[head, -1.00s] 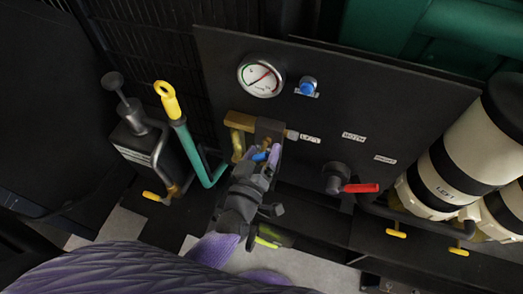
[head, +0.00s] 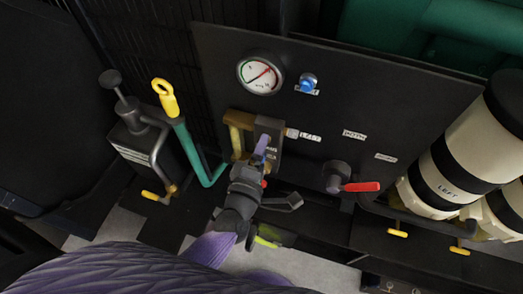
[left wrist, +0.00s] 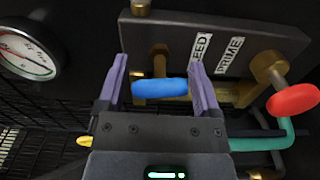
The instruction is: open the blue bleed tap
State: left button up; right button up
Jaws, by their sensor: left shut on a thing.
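The blue bleed tap (left wrist: 160,88) shows in the left wrist view as a rounded blue handle in front of brass fittings. It lies crosswise between the two purple fingers of my left gripper (left wrist: 159,70), which is shut on it. In the head view my left gripper (head: 262,150) reaches up to the small valve block (head: 268,128) below the gauge. There the fingers line up nearly one behind the other, and the blue handle is hidden. A "BLEED" label (left wrist: 200,49) is on the block. My right gripper is not in view.
A red handle (left wrist: 293,99) stands right of the gripper in the wrist view. The black panel holds a round gauge (head: 260,75), a blue knob (head: 307,83) and a red-handled valve (head: 361,187). A hand pump with a yellow-ended lever (head: 166,97) stands at left.

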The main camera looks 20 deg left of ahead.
pick_arm(q)
jog(key=shift+n, duration=1.5)
jog(key=o, duration=1)
jog(key=shift+o, duration=0.2)
jog(key=s, duration=1)
jog(key=shift+a, duration=0.2)
